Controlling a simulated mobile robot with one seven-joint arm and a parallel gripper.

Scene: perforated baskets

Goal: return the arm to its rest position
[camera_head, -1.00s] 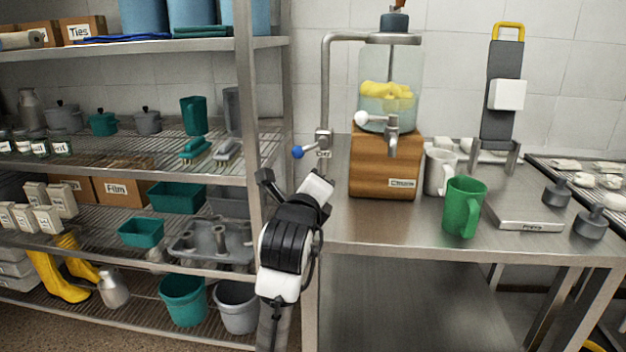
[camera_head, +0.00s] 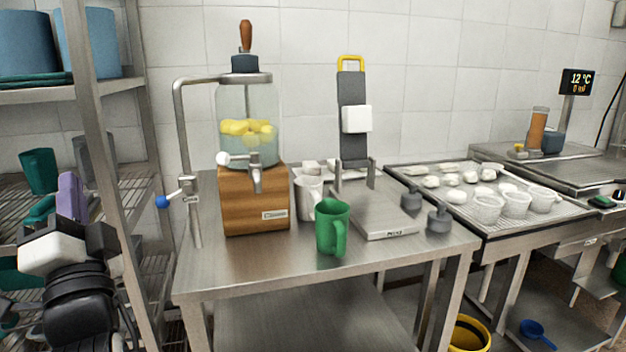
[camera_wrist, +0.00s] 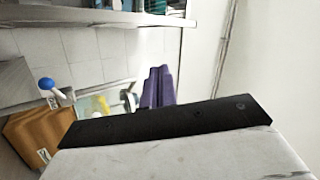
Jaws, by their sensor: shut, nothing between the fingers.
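My gripper (camera_head: 70,185) shows at the lower left in the head view, at the end of my raised arm. Its purple fingers point up and are together, with nothing held. In the wrist view the purple fingers (camera_wrist: 157,82) lie side by side. In the head view the gripper is in front of the shelf rack and left of the steel table (camera_head: 185,265), apart from the things on the table. Most of my arm is below or outside the picture.
On the table are a lemon drink dispenser (camera_head: 250,150) on a wooden block, a green mug (camera_head: 332,228), a light mug (camera_head: 307,195) and a scale (camera_head: 385,222). The shelf post (camera_head: 98,150) stands close to my gripper. A tray table (camera_head: 450,200) with white cups is at the right.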

